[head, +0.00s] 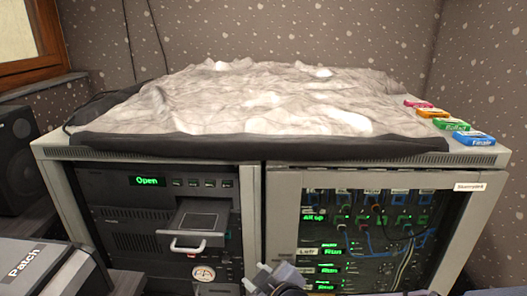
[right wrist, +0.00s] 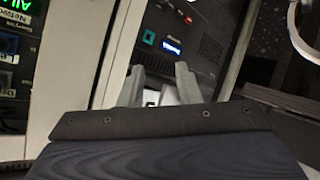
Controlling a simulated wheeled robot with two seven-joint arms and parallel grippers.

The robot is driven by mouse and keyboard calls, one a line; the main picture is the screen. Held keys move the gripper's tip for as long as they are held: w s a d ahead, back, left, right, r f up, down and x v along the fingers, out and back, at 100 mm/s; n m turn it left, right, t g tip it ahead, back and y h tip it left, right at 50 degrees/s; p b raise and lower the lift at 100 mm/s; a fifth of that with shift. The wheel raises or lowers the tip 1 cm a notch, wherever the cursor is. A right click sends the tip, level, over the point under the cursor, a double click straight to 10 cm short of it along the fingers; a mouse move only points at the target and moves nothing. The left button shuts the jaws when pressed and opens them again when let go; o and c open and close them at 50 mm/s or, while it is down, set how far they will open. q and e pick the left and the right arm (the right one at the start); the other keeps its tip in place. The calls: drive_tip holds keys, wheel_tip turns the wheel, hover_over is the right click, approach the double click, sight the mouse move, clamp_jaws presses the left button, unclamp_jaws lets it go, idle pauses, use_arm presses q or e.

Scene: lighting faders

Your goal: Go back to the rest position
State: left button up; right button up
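My right gripper (head: 268,276) is at the bottom middle of the head view, in front of the rack's centre post. In the right wrist view my right gripper (right wrist: 158,80) has its two fingers spread apart, with nothing seen between them. Behind the fingers is a dark panel (right wrist: 172,32) with a small lit blue display. My left gripper is in neither view.
A two-bay rack (head: 254,220) fills the front. Its left bay has a drawer (head: 200,222) pulled out under a lit "Open" display (head: 147,181). The right bay has cables behind its frame. Coloured cartridges (head: 450,124) lie on top beside a grey cover (head: 250,100). A "Patch" box (head: 45,270) is lower left.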

drive_tip(key=s+d+m+g+h, duration=0.2)
drive_tip(key=s+d+m+g, duration=0.3)
drive_tip(key=s+d+m, duration=1.15)
drive_tip(key=s+d+r+n+p, duration=0.1)
drive_tip(key=d+r+n+p, duration=0.1)
drive_tip(key=r+p, duration=0.9)
drive_tip(key=s+d+r+n+p, duration=0.2)
drive_tip(key=d+r+p, duration=0.1)
drive_tip(key=r+p, duration=0.8)
drive_tip(key=shift+d+r+p, duration=0.25)
drive_tip(key=shift+d+p, duration=0.05)
drive_tip(key=shift+p, duration=0.2)
